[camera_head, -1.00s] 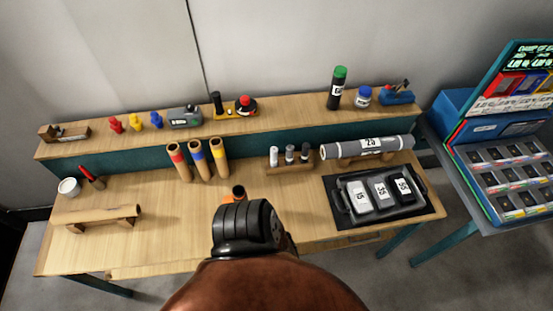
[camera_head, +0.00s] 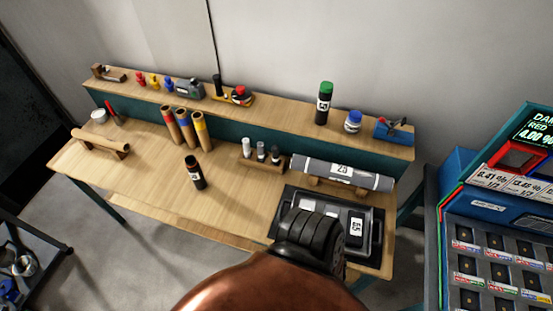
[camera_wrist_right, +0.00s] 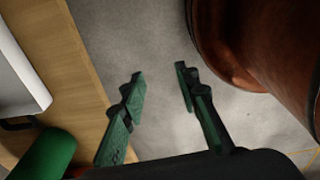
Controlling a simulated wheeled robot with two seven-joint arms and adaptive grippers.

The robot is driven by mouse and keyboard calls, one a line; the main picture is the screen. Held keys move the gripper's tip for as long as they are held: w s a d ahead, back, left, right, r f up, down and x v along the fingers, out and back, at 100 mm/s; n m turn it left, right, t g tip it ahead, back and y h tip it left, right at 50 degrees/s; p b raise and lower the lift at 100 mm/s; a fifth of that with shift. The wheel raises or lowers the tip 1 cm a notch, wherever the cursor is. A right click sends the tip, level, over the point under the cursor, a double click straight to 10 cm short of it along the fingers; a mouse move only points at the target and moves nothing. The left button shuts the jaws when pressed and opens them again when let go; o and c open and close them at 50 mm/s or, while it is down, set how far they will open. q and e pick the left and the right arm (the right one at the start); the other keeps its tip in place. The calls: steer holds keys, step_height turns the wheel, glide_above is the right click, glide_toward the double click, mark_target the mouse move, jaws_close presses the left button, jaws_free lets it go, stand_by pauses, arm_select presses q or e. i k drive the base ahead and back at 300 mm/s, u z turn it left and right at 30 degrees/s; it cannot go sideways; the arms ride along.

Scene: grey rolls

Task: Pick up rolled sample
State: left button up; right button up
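The grey roll (camera_head: 320,166) with a white label lies across a wooden cradle (camera_head: 330,188) at the right of the bench in the head view. A tan roll (camera_head: 100,140) lies on another stand at the far left. My copper-coloured arm part (camera_head: 265,287) with a black ribbed end covers the bottom middle and part of the tray; its gripper is not visible there. In the right wrist view my right gripper (camera_wrist_right: 160,73) is open, its green fingers apart with only floor between them. The grey roll is not identifiable there. My left gripper is in neither view.
The black tray (camera_head: 374,250) with labelled blocks sits before the grey roll. Small bottles (camera_head: 261,151) in a rack and a dark bottle (camera_head: 195,172) stand left of it. A display cabinet (camera_head: 490,215) is at right. In the wrist view, the wooden edge (camera_wrist_right: 80,65) is left.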

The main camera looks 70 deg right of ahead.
mark_target(247, 143)
steer(key=k, duration=0.25)
steer(key=z, duration=0.85)
